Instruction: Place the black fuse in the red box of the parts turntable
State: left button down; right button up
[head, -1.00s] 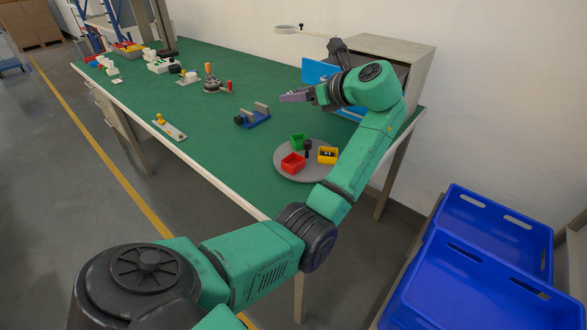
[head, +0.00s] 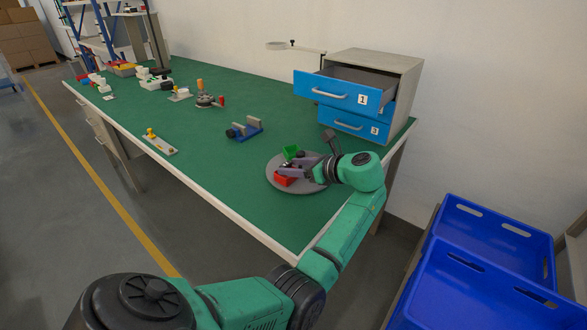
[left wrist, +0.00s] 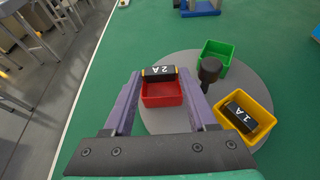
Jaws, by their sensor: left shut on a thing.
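The round grey parts turntable (head: 310,187) carries a red box (left wrist: 162,95), a green box (left wrist: 216,53) and a yellow box (left wrist: 262,119) around a black knob (left wrist: 209,68). My left gripper (head: 290,171) is low over the turntable, above the red box (head: 284,181). In the left wrist view its purple fingers are shut on a black fuse (left wrist: 160,73) with a pale "2A" label, held at the far side of the red box. I cannot tell whether the fuse touches the box. Another labelled black fuse (left wrist: 239,117) lies in the yellow box. My right gripper is out of view.
A drawer cabinet (head: 385,70) with its upper blue drawer (head: 336,91) pulled open stands behind the turntable. A blue vise-like fixture (head: 244,129) is on the green bench left of it. Blue crates (head: 480,260) stand at the right.

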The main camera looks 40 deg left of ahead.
pick_arm(q)
jog(key=shift+f, duration=0.35)
jog(key=shift+s+f+p, duration=0.1)
jog(key=shift+f+p, duration=0.25)
jog(key=shift+p, duration=0.05)
jog(key=shift+c, duration=1)
grip_release()
jog(key=shift+d+f, duration=0.1)
jog(key=shift+f, duration=0.15)
jog(key=shift+b, duration=0.35)
jog(key=r+v, duration=0.1)
jog(key=v, duration=1.1)
jog(key=shift+r, duration=0.3)
